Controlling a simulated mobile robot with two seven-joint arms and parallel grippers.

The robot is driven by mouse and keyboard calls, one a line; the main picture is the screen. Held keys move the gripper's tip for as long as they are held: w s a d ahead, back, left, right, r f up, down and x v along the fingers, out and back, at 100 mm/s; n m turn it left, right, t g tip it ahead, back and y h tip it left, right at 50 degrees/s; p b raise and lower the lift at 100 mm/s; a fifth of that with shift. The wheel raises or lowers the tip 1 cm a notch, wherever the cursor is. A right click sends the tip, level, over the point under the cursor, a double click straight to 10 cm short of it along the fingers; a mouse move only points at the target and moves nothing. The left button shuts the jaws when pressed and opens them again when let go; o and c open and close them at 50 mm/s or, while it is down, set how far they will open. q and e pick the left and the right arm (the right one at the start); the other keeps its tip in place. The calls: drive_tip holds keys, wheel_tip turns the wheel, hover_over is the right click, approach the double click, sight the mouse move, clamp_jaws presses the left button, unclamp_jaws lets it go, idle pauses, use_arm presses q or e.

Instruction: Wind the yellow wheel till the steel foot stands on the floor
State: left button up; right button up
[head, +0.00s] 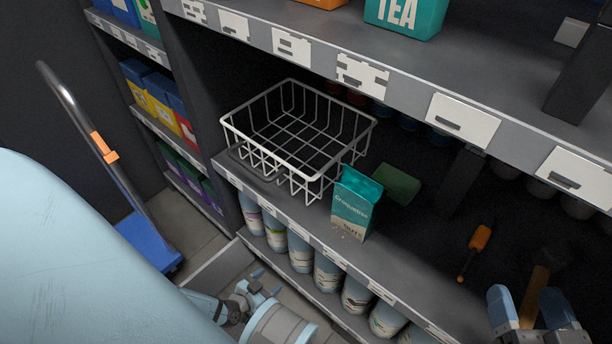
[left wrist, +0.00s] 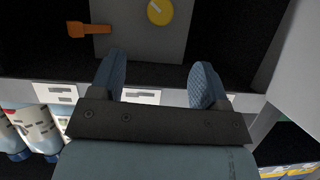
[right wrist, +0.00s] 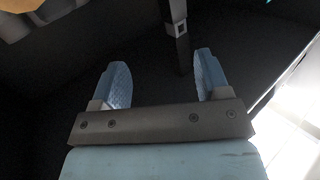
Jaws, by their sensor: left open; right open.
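In the left wrist view, a round yellow wheel (left wrist: 160,11) sits on a grey panel (left wrist: 145,50), cut by the top edge of the picture. My left gripper (left wrist: 158,78) is open and empty, its fingertips below the wheel and apart from it. In the head view the left gripper (head: 264,284) is low in front of the shelves. My right gripper (head: 526,298) is open at the lower right; its empty fingers (right wrist: 166,75) also show in the right wrist view. I cannot make out the steel foot. The wheel does not show in the head view.
A wire basket (head: 292,160) and a teal carton (head: 356,203) stand on the middle shelf. Several cans (head: 327,272) line the shelf below. An orange-handled thing (head: 480,238) lies right of the carton. A hand truck (head: 140,225) stands left. A dark post (right wrist: 178,35) is beyond my right fingers.

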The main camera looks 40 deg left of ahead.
use_arm(q)
drive_tip(key=shift+b+x, duration=1.9)
drive_tip(key=shift+x, duration=4.8)
use_arm(e)
drive_tip(key=shift+w+d+r+n+t+y, duration=0.2)
drive_tip(key=shift+w+d+r+n+t, duration=0.1)
drive_tip(key=shift+n, duration=0.4)
drive_tip(key=shift+w+d+r+n+t+y, duration=0.2)
drive_tip(key=shift+n+t, duration=0.1)
drive_tip(key=shift+n, duration=0.4)
use_arm(q)
drive_tip(key=shift+f, duration=0.1)
drive_tip(key=c, duration=0.9)
use_arm(e)
drive_tip(key=shift+w+f, duration=0.1)
drive_tip(key=shift+f, duration=0.2)
